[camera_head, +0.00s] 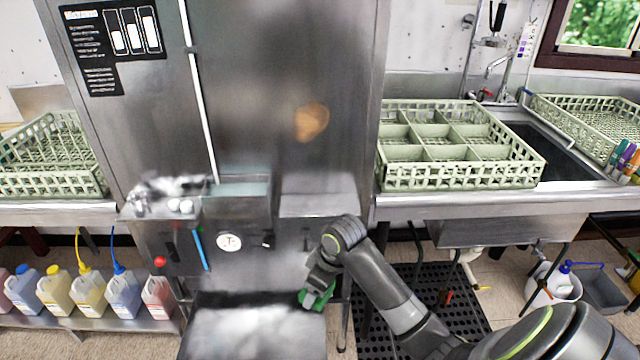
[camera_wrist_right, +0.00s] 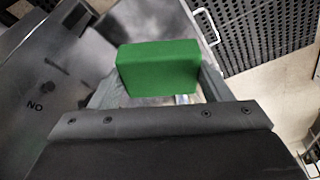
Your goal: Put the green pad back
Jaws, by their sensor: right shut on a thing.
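The green pad (camera_wrist_right: 158,68) is a thick rectangular block held between the fingers of my right gripper (camera_wrist_right: 158,90) in the right wrist view. In the head view the green pad (camera_head: 316,296) shows partly below my right gripper (camera_head: 318,284), in front of the steel machine and over the right edge of the low steel surface (camera_head: 255,330). The gripper is shut on the pad. I cannot tell whether the pad touches anything beneath it. My left gripper does not show.
The steel machine (camera_head: 270,80) has a brown stain (camera_head: 311,121) on its front. A divided green rack (camera_head: 455,180) stands on the right counter, and another rack (camera_head: 55,185) on the left. Several coloured jugs (camera_head: 90,292) stand low left. A black perforated mat (camera_head: 470,320) lies on the floor.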

